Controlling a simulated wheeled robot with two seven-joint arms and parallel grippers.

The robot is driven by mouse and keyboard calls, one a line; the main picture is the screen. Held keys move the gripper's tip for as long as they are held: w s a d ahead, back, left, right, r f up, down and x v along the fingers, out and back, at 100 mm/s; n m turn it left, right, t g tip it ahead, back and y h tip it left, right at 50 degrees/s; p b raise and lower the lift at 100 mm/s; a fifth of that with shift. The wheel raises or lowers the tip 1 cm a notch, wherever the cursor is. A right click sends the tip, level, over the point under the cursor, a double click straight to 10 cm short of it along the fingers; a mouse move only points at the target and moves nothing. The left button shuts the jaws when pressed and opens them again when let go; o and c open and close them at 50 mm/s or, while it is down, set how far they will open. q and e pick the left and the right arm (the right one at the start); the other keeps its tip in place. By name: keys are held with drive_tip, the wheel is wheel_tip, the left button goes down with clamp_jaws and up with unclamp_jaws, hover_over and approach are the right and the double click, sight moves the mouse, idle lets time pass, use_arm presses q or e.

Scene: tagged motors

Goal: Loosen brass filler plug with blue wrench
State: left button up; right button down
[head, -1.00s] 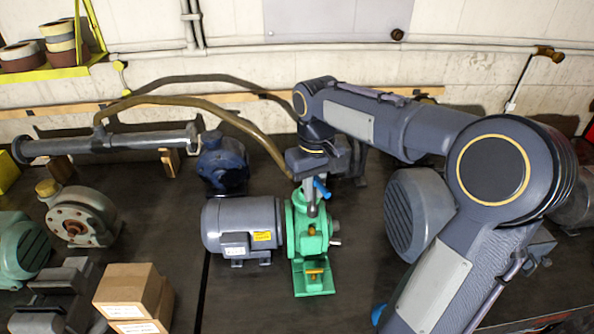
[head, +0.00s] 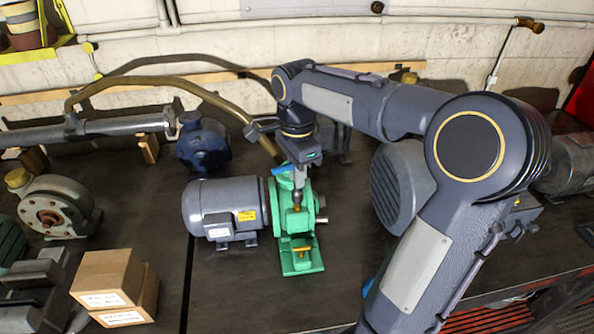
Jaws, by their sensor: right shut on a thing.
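The green pump or gearbox unit (head: 300,256) stands on the dark bench, coupled to a grey motor (head: 222,205). A brass plug (head: 297,208) shows on its upper part, and another brass fitting (head: 303,249) sits lower at its front. My right gripper (head: 299,165) is above the green unit, pointing down, shut on the blue wrench (head: 281,169). The wrench's steel shaft reaches down to the brass plug; I cannot tell whether it is seated on it. The blue handle points left. The fingertips are partly hidden. My left gripper is not in view.
A blue motor (head: 204,145) and a curved brown hose (head: 190,93) lie behind left. Cardboard boxes (head: 108,280) and a round grey-green pump (head: 55,212) stand at left. A large grey motor (head: 398,188) is close on the right. Bench front centre is clear.

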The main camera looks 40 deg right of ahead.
drive_tip(key=m, duration=0.5)
drive_tip(key=shift+f, duration=0.25)
drive_tip(key=m, duration=0.4)
drive_tip(key=shift+f+m+p, duration=0.25)
drive_tip(key=shift+m+p, duration=0.05)
drive_tip(key=shift+p, duration=0.05)
drive_tip(key=shift+f, duration=0.15)
drive_tip(key=shift+f+b, duration=0.8)
drive_tip(key=shift+f, duration=0.3)
